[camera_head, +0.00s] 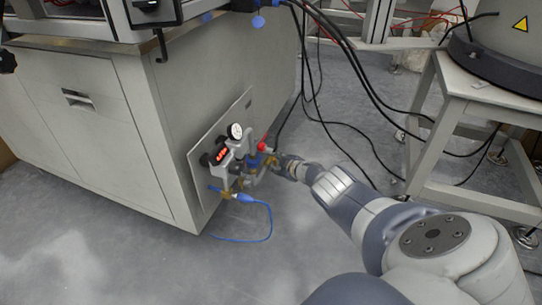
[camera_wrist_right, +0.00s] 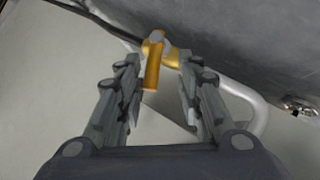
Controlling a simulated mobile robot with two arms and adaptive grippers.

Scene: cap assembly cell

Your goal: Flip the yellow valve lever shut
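The yellow valve lever (camera_wrist_right: 152,68) stands out in the right wrist view, upright in the picture with its lower end between my fingertips. Its upper end joins a yellow valve body (camera_wrist_right: 171,58). My right gripper (camera_wrist_right: 158,66) is open, one finger on each side of the lever, with a visible gap on both sides. In the head view my right gripper (camera_head: 276,164) is at the right side of the air unit (camera_head: 238,168) on the cabinet. The lever is too small and covered there to make out. My left gripper is not in view.
The unit carries a round gauge (camera_head: 235,131), a red knob (camera_head: 262,146) and a blue hose (camera_head: 268,222) looping over the floor. The grey cabinet (camera_head: 180,120) stands behind it. Black cables (camera_head: 330,122) hang at the right, near a white stand (camera_head: 445,130). The front floor is clear.

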